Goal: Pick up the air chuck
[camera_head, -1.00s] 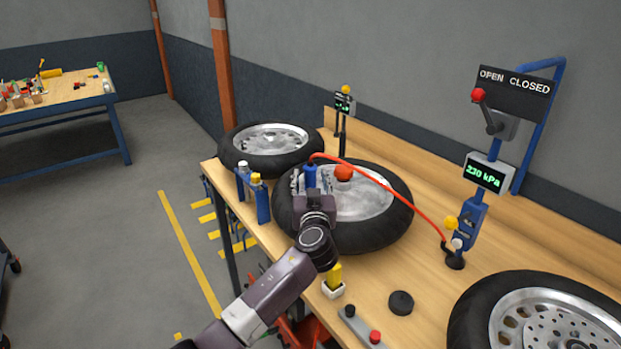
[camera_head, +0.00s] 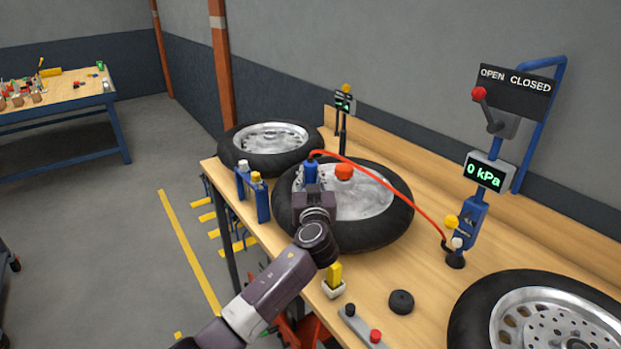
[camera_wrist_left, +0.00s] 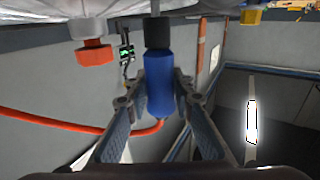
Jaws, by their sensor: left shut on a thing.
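The air chuck (camera_head: 311,173) is a blue cylinder with a red-orange hose (camera_head: 402,205) at its end. It is over the left side of the middle wheel (camera_head: 403,218). My left gripper (camera_head: 311,184) is shut on it. In the left wrist view the blue chuck body (camera_wrist_left: 159,90) sits between the two fingers, with its dark nozzle (camera_wrist_left: 157,33) pointing to the top edge. I cannot tell whether the nozzle touches anything on the wheel. My right gripper is not in view.
Another wheel (camera_head: 240,157) lies behind and a third (camera_head: 470,322) at front right. A gauge post (camera_head: 485,176) reads 0 kPa. A red knob (camera_head: 344,172) stands on the middle wheel. A blue holder (camera_head: 262,206), yellow tool (camera_head: 334,275) and black puck (camera_head: 401,302) are nearby.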

